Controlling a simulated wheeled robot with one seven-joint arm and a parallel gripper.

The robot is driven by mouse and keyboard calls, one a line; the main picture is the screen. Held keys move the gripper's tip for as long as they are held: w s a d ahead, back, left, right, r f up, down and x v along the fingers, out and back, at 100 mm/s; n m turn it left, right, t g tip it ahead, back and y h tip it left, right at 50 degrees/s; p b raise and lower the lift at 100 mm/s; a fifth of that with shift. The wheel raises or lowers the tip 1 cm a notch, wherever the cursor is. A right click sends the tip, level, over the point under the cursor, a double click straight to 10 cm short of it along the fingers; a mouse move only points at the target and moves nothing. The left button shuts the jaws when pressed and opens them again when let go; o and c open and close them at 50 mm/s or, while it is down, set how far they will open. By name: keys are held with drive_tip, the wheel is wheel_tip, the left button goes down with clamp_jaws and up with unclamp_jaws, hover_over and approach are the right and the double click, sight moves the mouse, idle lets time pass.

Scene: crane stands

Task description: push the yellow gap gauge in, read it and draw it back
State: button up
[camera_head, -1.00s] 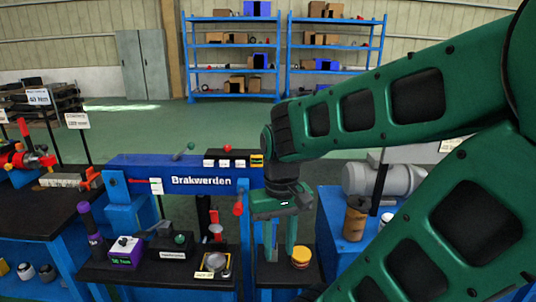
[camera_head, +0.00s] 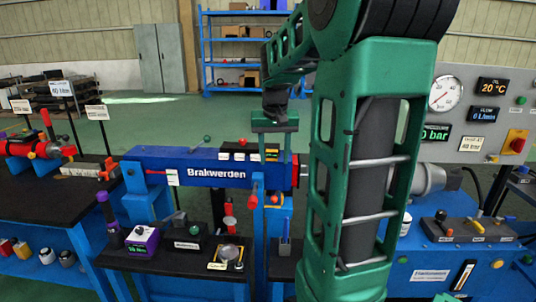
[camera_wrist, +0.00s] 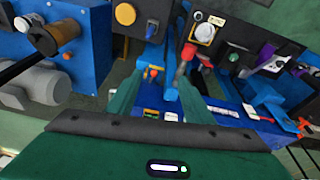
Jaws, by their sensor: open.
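A small yellow plate (camera_head: 272,154) shows between the fingers in the head view, at the end of a row of white labels. A small orange-yellow part (camera_head: 273,199) sits below the beam, and an orange part shows in the wrist view (camera_wrist: 152,72). I cannot tell which, if either, is the yellow gap gauge.
A black side table (camera_head: 160,259) holds a purple meter (camera_head: 142,240) and a round dial (camera_head: 229,254). A grey gauge panel (camera_head: 470,95) stands at right.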

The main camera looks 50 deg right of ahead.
drive_tip(key=m+t+h, duration=0.1)
approach(272, 150)
drive_tip(key=x, duration=1)
drive_tip(key=shift+w+d+f, duration=0.1)
drive_tip(key=shift+w+f, duration=0.05)
drive_tip(key=shift+f, duration=0.05)
drive_tip(key=shift+c, duration=0.6)
